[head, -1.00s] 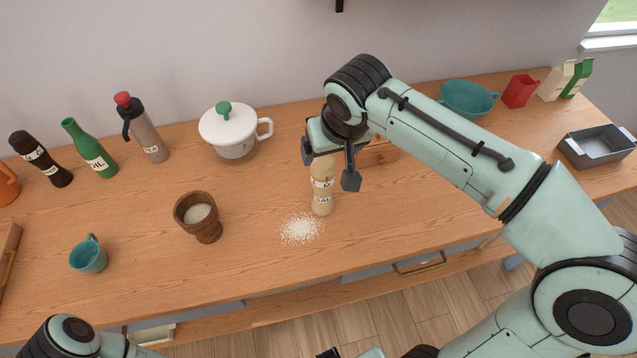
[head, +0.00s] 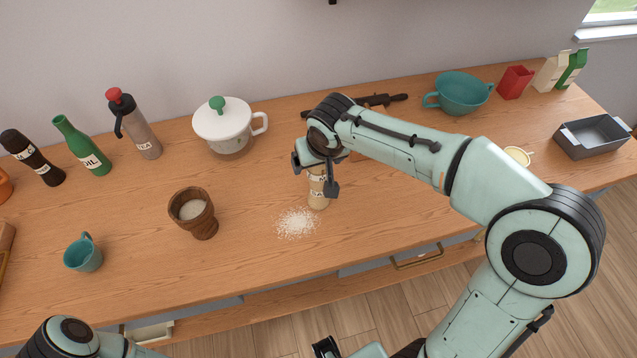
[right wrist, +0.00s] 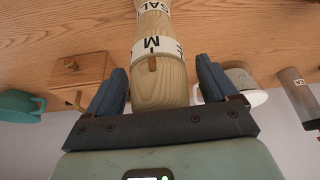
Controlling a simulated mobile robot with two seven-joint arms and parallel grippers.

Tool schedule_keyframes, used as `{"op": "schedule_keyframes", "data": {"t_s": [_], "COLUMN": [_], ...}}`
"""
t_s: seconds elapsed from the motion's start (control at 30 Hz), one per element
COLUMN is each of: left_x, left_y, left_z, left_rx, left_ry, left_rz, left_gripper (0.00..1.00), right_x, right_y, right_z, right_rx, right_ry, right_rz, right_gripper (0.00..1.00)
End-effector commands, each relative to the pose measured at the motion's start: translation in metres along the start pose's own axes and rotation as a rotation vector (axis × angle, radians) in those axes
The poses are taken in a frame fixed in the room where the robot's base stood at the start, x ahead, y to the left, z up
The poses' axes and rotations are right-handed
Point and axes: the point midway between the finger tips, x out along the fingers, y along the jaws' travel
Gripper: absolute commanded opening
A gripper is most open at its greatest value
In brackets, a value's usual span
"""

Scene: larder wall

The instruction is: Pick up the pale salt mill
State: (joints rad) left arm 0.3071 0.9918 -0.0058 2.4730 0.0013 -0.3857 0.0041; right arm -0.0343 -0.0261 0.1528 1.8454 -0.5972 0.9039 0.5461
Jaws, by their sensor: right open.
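The pale salt mill (head: 318,200) stands upright on the wooden counter beside a patch of spilled salt (head: 296,223). Its top is hidden behind my right gripper (head: 314,177) in the head view. In the right wrist view, the light wooden mill (right wrist: 155,75) with white lettered bands lies between the two fingers of the right gripper (right wrist: 161,80). The fingers are open, with a visible gap on each side of the mill.
A wooden mortar-like cup (head: 195,215) with white contents stands left of the salt. A white lidded pot (head: 226,132) is behind it. A rolling pin (head: 385,99) lies behind my right arm. A teal bowl (head: 462,95) and grey tin (head: 592,138) are at right. The front counter is mostly clear.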

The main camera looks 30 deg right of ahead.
Motion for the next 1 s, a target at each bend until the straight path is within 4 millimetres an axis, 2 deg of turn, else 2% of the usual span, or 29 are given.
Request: {"op": "schedule_keyframes", "data": {"t_s": [0.07,0.3,0.33,0.6,0.77,0.87,1.0], "left_x": [0.000,0.000,0.000,0.000,-0.003,-0.005,-0.012], "left_y": [0.000,0.000,0.000,0.000,0.001,0.002,0.006], "left_z": [0.000,0.000,0.000,0.000,-0.001,-0.002,-0.004], "left_rx": [0.000,0.000,0.000,0.000,0.000,0.001,0.002], "left_ry": [0.000,0.000,0.000,0.000,0.001,0.003,0.007], "left_rz": [0.000,0.000,0.000,0.000,0.000,0.001,0.002], "left_gripper": [0.74,0.74,0.74,0.74,0.74,0.74,0.74], "right_x": [0.000,-0.001,-0.001,-0.002,-0.013,-0.026,-0.057], "right_y": [0.000,0.000,0.000,0.000,0.000,0.000,0.000], "right_z": [0.000,0.000,0.000,-0.001,-0.006,-0.012,-0.025], "right_rx": [0.000,0.000,0.000,0.000,0.001,0.001,0.002], "right_ry": [0.000,0.000,0.000,0.002,0.004,0.006,0.009], "right_rz": [0.000,0.000,0.000,0.000,-0.001,-0.002,-0.002], "right_gripper": [0.86,0.08,0.00,0.00,0.00,0.00,0.00]}}
